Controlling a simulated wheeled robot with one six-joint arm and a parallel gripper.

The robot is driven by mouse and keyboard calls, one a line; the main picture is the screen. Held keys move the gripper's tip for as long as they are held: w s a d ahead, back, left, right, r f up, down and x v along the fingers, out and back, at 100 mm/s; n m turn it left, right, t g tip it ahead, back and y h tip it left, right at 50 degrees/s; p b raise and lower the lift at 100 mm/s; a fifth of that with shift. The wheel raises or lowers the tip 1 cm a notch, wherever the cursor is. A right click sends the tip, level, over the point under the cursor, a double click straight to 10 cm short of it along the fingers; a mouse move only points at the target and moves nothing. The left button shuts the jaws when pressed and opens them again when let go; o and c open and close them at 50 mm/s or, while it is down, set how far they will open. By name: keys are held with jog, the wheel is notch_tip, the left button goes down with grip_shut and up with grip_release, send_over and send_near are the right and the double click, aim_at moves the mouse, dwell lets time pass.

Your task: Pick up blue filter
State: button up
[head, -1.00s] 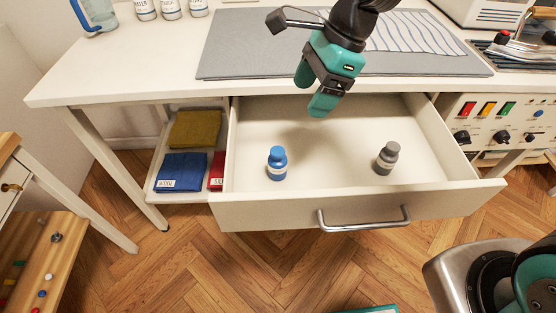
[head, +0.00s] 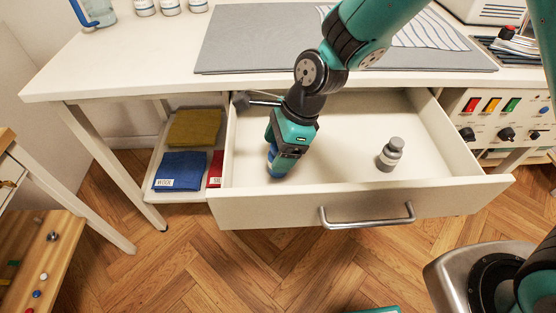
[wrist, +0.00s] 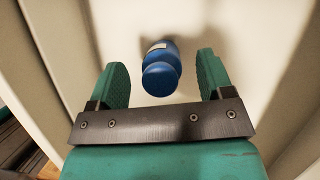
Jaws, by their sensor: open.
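The blue filter (wrist: 160,75) is a small blue bottle with a pale label, standing in the open drawer. In the head view the blue filter (head: 273,152) is mostly hidden behind my gripper (head: 279,165), which is down in the left part of the drawer. In the wrist view my gripper (wrist: 161,83) is open, with one green finger on each side of the bottle. Gaps show between the bottle and both fingers, so it is not gripped.
A grey bottle (head: 390,154) stands in the right part of the drawer (head: 345,165). The drawer walls rise close around my gripper. Folded blue cloth (head: 181,170), yellow cloth (head: 195,127) and red cloth (head: 215,169) lie on a shelf to the left. The desk top overhangs behind.

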jog(key=shift+x, duration=0.95)
jog(key=shift+c, duration=0.5)
jog(key=c, duration=0.9)
jog(key=shift+c, duration=0.2)
jog(key=shift+r, duration=0.1)
